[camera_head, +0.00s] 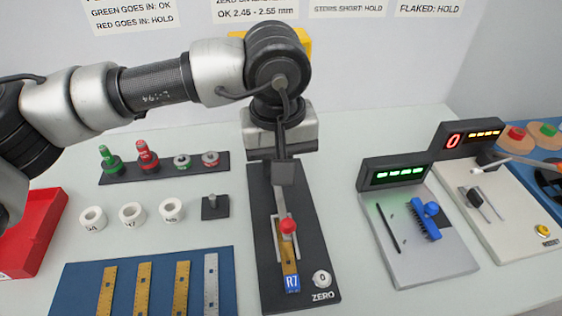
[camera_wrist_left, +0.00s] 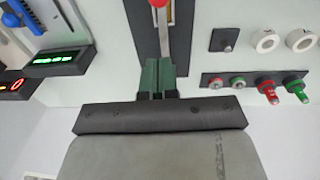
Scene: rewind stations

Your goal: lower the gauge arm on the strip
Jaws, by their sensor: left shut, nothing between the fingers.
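The gauge (camera_head: 265,230) is a long dark plate with a light slotted frame, a ZERO button (camera_head: 321,280) and a pale gauge arm (camera_head: 281,203) ending in a red ball knob (camera_head: 288,226). A brass strip tagged R7 (camera_head: 289,266) lies in the frame under the knob. I cannot tell whether the arm touches the strip. My left gripper (camera_head: 283,168) is shut and empty above the gauge's far end, behind the knob. In the left wrist view its green fingers (camera_wrist_left: 158,75) are together, and the red knob (camera_wrist_left: 158,3) is at the top edge. My right gripper is not in view.
A blue mat (camera_head: 75,285) with several strips lies front left. White rings (camera_head: 132,215), a rack of plugs (camera_head: 125,174) and a red bin (camera_head: 38,235) are at left. Two instruments with lit displays (camera_head: 395,175) (camera_head: 468,138) stand at right. Bare table separates them from the gauge.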

